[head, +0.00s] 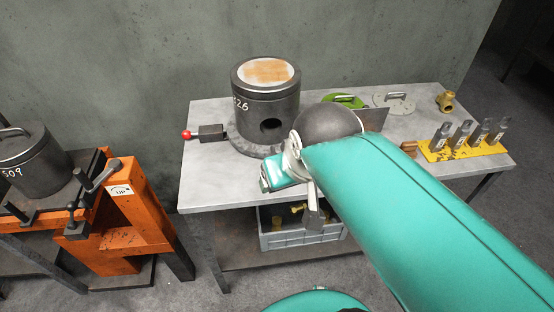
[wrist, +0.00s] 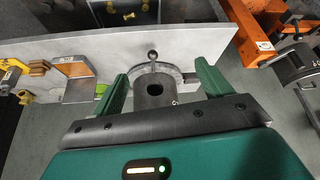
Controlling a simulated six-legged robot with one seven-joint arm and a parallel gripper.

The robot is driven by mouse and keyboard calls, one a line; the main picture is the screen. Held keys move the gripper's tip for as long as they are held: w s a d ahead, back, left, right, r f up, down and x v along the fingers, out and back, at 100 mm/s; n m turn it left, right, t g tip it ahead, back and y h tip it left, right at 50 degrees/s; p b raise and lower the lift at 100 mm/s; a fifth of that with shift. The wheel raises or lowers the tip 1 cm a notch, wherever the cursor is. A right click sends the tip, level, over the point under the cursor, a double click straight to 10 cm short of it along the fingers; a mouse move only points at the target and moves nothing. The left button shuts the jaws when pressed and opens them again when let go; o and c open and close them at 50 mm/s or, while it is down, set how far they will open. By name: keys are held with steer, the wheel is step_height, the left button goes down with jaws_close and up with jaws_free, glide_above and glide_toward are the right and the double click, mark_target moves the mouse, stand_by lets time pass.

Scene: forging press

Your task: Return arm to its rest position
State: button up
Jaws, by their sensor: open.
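My arm (head: 430,215) is teal and reaches from the lower right over the table in the head view, ending beside a dark cylinder (head: 262,110). My gripper (wrist: 161,73) shows in the wrist view with its two green fingers spread and nothing between the tips. The cylinder (wrist: 153,92) appears beyond the fingers, apart from them. It has a tan top and a round hole in its side in the head view. In the head view the arm's dark round joint hides the fingertips.
The grey table (head: 215,165) holds a red-knobbed lever (head: 205,133), a grey lidded disc (head: 393,103), a brass fitting (head: 445,101) and a yellow rack (head: 462,149) of dark pieces. A grey crate (head: 290,237) sits below. An orange press (head: 130,215) stands at left.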

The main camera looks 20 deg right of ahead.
steer(key=shift+s+a+f, duration=0.3)
steer(key=shift+s+a, duration=0.05)
steer(key=shift+s, duration=0.1)
steer(key=c, duration=0.9)
steer(key=shift+d, duration=0.2)
